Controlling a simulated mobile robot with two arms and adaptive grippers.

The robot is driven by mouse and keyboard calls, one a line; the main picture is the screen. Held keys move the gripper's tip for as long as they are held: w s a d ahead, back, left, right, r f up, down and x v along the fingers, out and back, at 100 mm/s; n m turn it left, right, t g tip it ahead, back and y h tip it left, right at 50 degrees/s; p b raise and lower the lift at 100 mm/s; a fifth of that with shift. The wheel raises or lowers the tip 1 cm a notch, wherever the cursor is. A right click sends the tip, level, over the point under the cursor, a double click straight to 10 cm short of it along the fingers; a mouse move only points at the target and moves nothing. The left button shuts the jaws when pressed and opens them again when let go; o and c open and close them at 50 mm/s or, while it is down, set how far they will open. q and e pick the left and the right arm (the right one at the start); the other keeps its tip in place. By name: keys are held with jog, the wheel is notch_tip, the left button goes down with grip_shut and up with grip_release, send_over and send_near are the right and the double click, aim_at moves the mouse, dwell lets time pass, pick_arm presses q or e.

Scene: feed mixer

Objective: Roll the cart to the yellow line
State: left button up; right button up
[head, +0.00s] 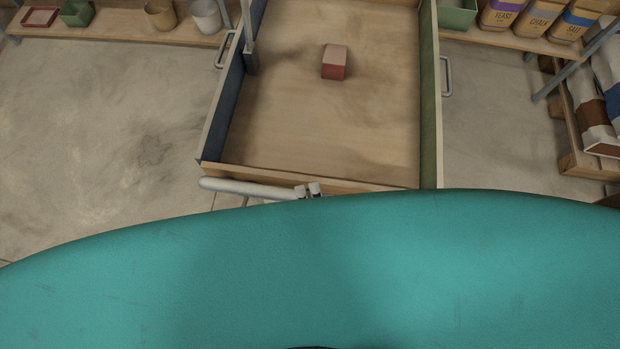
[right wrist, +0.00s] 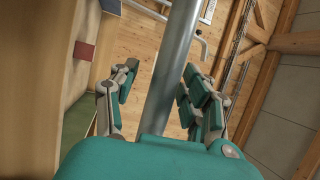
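My right gripper (head: 308,190) is at the bar's right part, mostly hidden behind my teal body. In the right wrist view the bar (right wrist: 175,70) passes between the two fingers of my right gripper (right wrist: 160,72). The fingers stand apart, with a gap visible on the left side. My left gripper is not in view. No yellow line shows.
A red block (head: 334,63) lies in the cart. Shelves with bins (head: 205,15) and labelled bags (head: 540,18) stand at the back left and back right. A pallet with sacks (head: 595,110) is at the right. Floor (head: 100,130) left of the cart is clear.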

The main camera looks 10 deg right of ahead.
jog(key=shift+r, duration=0.1)
jog(key=a+v, duration=0.1)
jog(key=v, duration=0.6)
jog(key=shift+s+d, duration=0.3)
jog(key=shift+d, duration=0.25)
